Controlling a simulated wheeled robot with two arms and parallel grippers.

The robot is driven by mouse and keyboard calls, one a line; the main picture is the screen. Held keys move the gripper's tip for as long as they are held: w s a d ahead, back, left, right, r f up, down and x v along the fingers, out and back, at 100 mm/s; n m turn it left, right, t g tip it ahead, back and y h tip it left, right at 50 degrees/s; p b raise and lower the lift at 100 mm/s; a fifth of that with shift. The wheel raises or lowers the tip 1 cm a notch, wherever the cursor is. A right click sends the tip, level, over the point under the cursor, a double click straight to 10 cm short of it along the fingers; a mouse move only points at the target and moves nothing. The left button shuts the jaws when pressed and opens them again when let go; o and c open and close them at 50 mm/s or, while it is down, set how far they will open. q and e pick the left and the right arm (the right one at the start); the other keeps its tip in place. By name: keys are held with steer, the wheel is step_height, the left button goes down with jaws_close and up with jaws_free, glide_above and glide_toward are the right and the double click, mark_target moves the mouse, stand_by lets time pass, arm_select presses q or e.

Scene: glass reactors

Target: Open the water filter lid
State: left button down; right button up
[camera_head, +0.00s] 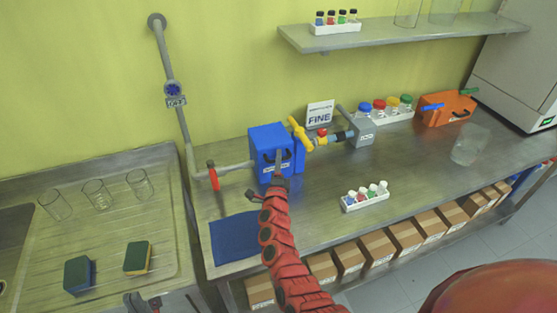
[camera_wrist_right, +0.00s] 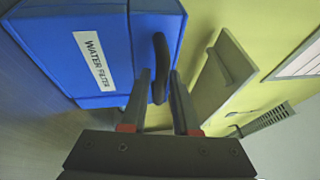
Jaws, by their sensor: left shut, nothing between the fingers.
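The water filter is a blue box (camera_head: 268,140) on the metal bench, with a black curved handle and a white label on its front. In the right wrist view the box (camera_wrist_right: 115,35) fills the upper left, with its "WATER FILTER" label (camera_wrist_right: 93,60). The black handle (camera_wrist_right: 160,62) stands between the fingertips of my right gripper (camera_wrist_right: 160,85), with a gap visible beside it. My right gripper (camera_head: 278,164) covers part of the box front in the head view. My left gripper (camera_head: 143,302) is shut and empty at the bottom edge, low near the sink.
A pipe with a red handle (camera_head: 212,176) enters the box from the left. A yellow handle (camera_head: 299,134) stands close on its right. A blue mat (camera_head: 238,238) and a white vial rack (camera_head: 365,196) lie in front. Glass beakers (camera_head: 96,193) stand at the sink.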

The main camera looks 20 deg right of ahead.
jaws_close()
stand_by(1.2)
